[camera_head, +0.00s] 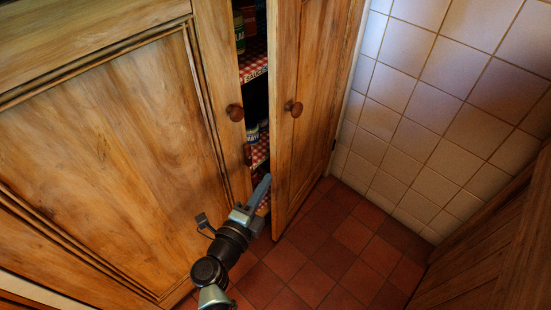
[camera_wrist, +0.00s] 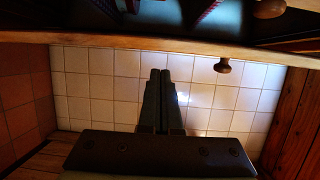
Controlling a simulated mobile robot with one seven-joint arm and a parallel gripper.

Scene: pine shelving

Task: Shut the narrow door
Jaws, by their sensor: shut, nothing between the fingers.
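The narrow door (camera_head: 312,100) is the tall pine door right of the gap in the head view. It stands ajar, with a round wooden knob (camera_head: 294,108) near its free edge. In the wrist view the door's edge (camera_wrist: 130,39) runs across the upper part, with its knob (camera_wrist: 222,66) below. My gripper (camera_head: 267,178) is shut and empty, low down near the door's free edge. In the wrist view its fingertips (camera_wrist: 160,73) lie together a little below that edge, in front of the tiles. I cannot tell whether they touch the door.
A wide pine door (camera_head: 120,150) with its own knob (camera_head: 235,112) fills the left. The gap shows shelves with red checked edging (camera_head: 253,70) and a jar (camera_head: 238,30). A tiled wall (camera_head: 450,90) stands at the right. The red tiled floor (camera_head: 335,250) below is clear.

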